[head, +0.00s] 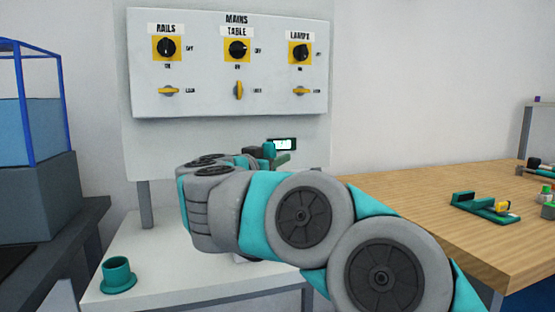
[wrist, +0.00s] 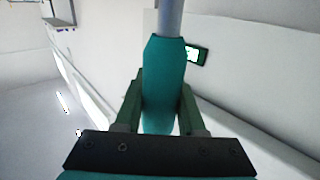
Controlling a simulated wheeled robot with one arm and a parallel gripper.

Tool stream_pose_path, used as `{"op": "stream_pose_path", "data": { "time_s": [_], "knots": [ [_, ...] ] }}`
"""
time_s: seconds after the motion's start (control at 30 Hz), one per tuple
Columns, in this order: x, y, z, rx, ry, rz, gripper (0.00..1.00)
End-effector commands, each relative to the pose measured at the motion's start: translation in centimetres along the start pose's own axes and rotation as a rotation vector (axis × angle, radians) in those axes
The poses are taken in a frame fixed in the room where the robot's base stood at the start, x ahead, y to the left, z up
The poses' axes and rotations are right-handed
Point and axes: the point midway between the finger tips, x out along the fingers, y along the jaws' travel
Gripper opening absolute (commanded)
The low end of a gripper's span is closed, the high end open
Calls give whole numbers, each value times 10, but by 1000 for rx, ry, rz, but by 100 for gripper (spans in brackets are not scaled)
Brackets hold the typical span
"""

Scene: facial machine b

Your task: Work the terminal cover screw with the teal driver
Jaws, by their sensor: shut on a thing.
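In the wrist view my gripper (wrist: 160,98) is shut on the teal handle of the driver (wrist: 166,65). The driver's grey shaft (wrist: 170,18) points away from the jaws and leaves the top of the picture, so its tip is not seen. In the head view my arm reaches toward the lower part of the wall panel, and its gripper end is mostly hidden behind my own links. A small teal piece (head: 268,150) shows there, probably the driver. I cannot make out the terminal cover or its screw in either view.
A grey MAINS box (head: 210,105) with three knobs and yellow levers hangs above my arm. A small green device with a lit screen (head: 283,144) is close behind it. A teal cup (head: 117,275) stands on the white table (head: 160,245). A wooden bench (head: 420,195) is at right.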

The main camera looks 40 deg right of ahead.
Motion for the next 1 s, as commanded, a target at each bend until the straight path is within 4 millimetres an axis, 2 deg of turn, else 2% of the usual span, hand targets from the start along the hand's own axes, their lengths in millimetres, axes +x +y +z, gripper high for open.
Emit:
{"op": "stream_pose_path", "data": {
  "time_s": [0.3, 0.67, 1.0],
  "knots": [
    [2, -4, -1, 1, 1, -267, 0],
    [4, -11, -1, 0, 1, -501, 0],
    [2, -14, 31, -1, 1, -514, 0]
  ]
}}
